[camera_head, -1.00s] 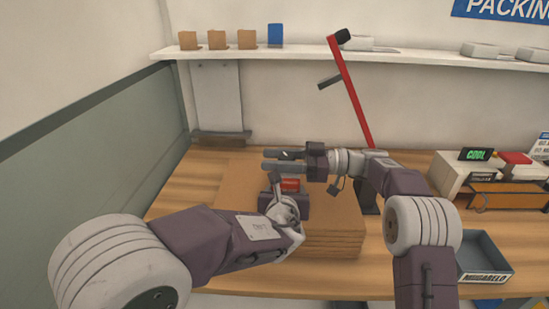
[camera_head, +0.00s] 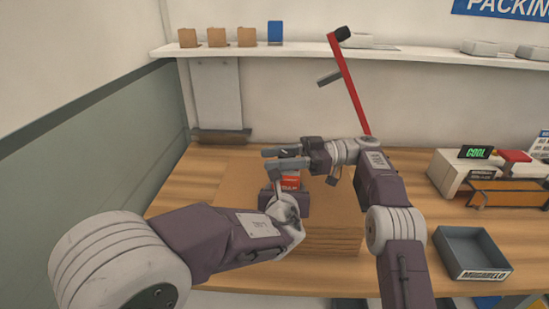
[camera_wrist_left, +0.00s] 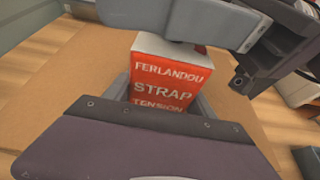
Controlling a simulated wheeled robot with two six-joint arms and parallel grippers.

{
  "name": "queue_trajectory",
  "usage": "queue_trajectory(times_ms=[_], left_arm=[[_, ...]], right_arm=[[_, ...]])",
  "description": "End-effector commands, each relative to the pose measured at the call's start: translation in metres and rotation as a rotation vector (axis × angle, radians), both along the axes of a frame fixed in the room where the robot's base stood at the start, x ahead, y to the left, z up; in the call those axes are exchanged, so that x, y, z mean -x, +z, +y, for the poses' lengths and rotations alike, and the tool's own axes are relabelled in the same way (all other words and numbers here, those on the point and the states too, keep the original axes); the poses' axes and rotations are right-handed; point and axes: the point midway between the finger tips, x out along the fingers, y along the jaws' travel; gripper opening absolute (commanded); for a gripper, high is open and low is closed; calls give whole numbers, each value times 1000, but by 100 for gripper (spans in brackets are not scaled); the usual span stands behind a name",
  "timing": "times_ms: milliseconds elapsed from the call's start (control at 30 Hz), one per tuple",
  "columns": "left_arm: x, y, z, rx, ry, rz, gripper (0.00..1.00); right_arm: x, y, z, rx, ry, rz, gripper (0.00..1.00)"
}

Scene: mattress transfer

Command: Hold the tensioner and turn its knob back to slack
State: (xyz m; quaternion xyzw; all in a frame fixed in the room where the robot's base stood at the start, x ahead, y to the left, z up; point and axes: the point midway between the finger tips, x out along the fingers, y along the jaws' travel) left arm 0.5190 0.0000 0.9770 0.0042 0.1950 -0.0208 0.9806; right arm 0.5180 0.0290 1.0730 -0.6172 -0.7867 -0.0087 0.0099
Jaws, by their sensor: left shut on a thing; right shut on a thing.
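The tensioner (camera_head: 291,183) is a small red box on a stack of brown cardboard sheets (camera_head: 235,180). In the left wrist view the tensioner (camera_wrist_left: 163,82) shows white lettering reading "FERLANDOU STRAP TENSION" and a pale top. My left gripper (camera_head: 283,186) is shut on its sides, one finger at each side. My right gripper (camera_head: 284,163) reaches in from the right above the tensioner, its fingers lying level and pointing left. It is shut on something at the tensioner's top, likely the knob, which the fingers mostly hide.
A red lever arm (camera_head: 352,88) rises behind the right arm. A grey tray (camera_head: 472,252) and a device with a green display (camera_head: 475,153) stand on the right of the wooden table (camera_head: 185,187). A shelf (camera_head: 300,50) runs along the wall.

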Motion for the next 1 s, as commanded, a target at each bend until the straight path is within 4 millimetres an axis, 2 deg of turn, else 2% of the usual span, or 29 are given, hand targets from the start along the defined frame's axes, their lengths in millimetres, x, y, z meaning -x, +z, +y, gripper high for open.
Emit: queue_trajectory(times_ms=[67,100,167,667,1000], left_arm=[[0,-2,1,-1,1,5,0],[0,-2,1,0,1,5,0],[0,-2,1,0,2,5,0],[0,-2,1,0,2,5,0],[0,-2,1,-1,2,5,0]], right_arm=[[1,0,0,1,5,-1,0],[1,0,0,2,5,-1,48],[1,0,0,2,5,-1,61],[1,0,0,1,0,2,61],[-4,2,1,2,-144,5,61]])
